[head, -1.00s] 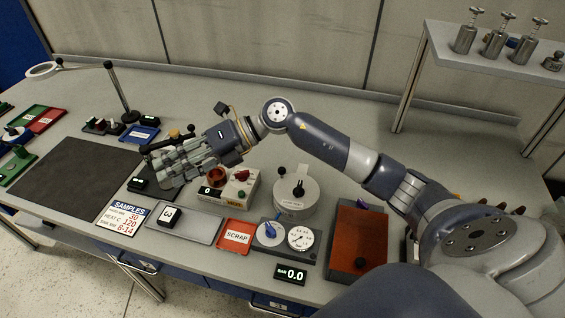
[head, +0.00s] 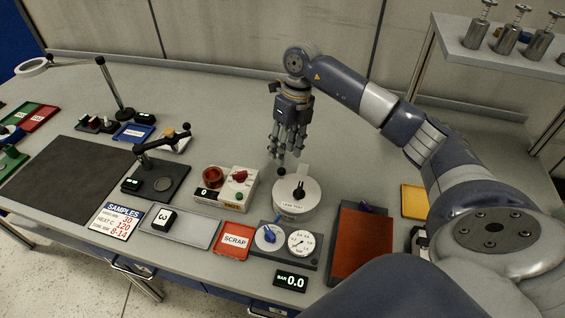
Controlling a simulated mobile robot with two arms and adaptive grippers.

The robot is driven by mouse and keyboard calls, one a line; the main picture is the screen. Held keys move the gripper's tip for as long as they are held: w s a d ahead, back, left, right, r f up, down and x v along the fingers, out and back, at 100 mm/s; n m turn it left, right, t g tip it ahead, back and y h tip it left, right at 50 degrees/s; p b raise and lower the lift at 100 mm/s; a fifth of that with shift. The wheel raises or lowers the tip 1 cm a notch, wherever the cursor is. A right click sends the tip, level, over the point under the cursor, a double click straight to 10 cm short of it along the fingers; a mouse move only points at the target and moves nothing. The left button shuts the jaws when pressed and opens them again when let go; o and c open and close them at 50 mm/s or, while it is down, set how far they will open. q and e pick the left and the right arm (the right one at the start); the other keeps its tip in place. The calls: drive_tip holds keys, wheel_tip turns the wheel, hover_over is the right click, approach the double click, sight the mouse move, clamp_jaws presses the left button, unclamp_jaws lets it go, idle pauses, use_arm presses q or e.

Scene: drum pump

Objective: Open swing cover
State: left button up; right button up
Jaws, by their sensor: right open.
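A round, pale grey pot (head: 297,204) lettered "LEAK TEST" stands right of the table's middle. Its flat cover (head: 308,184) lies over the top, with a black clamp knob (head: 299,192) on it. A black ball handle (head: 281,171) stands at the cover's back left. My right gripper (head: 287,152) hangs pointing down just behind and above this ball handle. Its fingers are apart and nothing shows between them. I cannot tell whether a fingertip touches the ball. The inside of the pot is hidden. My left gripper is out of view.
A box with a red ring and knobs (head: 225,189) stands left of the pot. A valve and gauge panel (head: 289,240) is in front. A red-brown panel (head: 361,244) lies right. A black-lever fixture (head: 160,178) stands further left. The table behind the pot is clear.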

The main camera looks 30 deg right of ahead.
sight(282, 168)
drive_tip(key=shift+a+f+p, duration=0.2)
drive_tip(key=shift+f, duration=0.8)
drive_tip(key=shift+a+f+p, duration=0.2)
drive_tip(key=shift+f+p, duration=0.05)
drive_tip(key=shift+f, duration=0.8)
drive_tip(key=shift+a+f+p, duration=0.2)
drive_tip(key=shift+f, duration=0.8)
clamp_jaws()
